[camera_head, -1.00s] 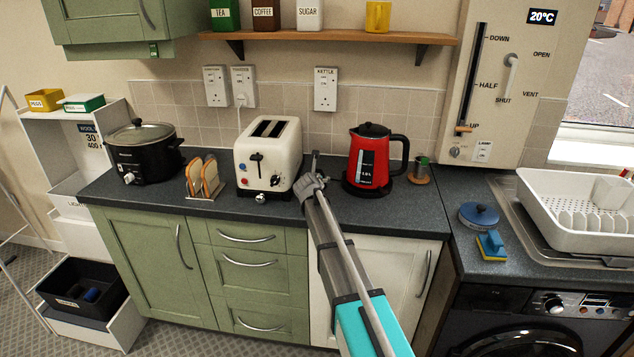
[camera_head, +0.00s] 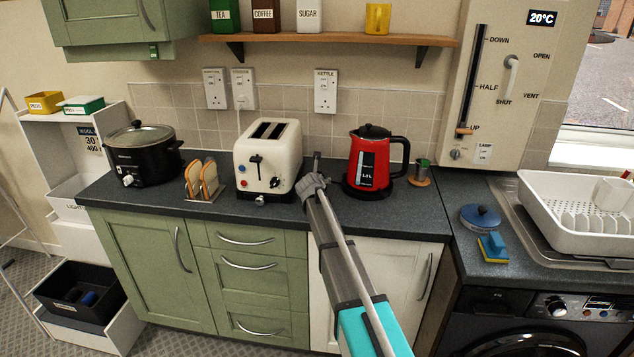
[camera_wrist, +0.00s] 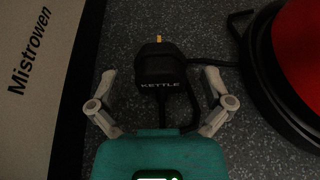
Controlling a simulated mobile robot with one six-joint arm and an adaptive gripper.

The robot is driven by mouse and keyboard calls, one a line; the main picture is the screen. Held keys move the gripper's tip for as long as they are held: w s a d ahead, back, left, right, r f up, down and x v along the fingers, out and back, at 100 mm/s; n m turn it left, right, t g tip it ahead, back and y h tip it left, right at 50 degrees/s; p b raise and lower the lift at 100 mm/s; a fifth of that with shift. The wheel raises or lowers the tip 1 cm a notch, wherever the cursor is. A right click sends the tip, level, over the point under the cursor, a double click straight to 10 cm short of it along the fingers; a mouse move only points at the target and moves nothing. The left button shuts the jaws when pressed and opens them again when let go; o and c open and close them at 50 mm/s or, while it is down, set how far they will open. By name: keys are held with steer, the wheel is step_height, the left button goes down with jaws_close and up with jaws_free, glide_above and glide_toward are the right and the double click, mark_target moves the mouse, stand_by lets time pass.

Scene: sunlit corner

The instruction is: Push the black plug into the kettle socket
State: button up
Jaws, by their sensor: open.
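The black plug marked KETTLE (camera_wrist: 158,75) lies on the dark worktop in the wrist view, its brass pin pointing away from my gripper. A black cable runs from it toward the red kettle (camera_head: 367,160). My gripper (camera_wrist: 160,82) is open, with one finger on each side of the plug and gaps on both sides. In the head view my gripper (camera_head: 315,178) is between the toaster and the kettle, and the plug is hidden there. The kettle socket (camera_head: 325,92), labelled KETTLE, is on the wall above, with nothing plugged in.
The cream toaster (camera_head: 268,158) stands close on the left of my gripper, and the kettle stands close on the right. A wooden shelf (camera_head: 340,41) juts out above the sockets.

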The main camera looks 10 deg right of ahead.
stand_by(0.7)
steer(key=c, duration=1.3)
steer(key=shift+s, duration=0.25)
steer(key=shift+s+a, duration=0.35)
steer(key=shift+s, duration=0.55)
steer(key=shift+s+a, duration=0.3)
steer(key=shift+s, duration=0.6)
steer(key=shift+s+a, duration=0.25)
steer(key=shift+s, duration=0.6)
steer(key=shift+s, duration=0.25)
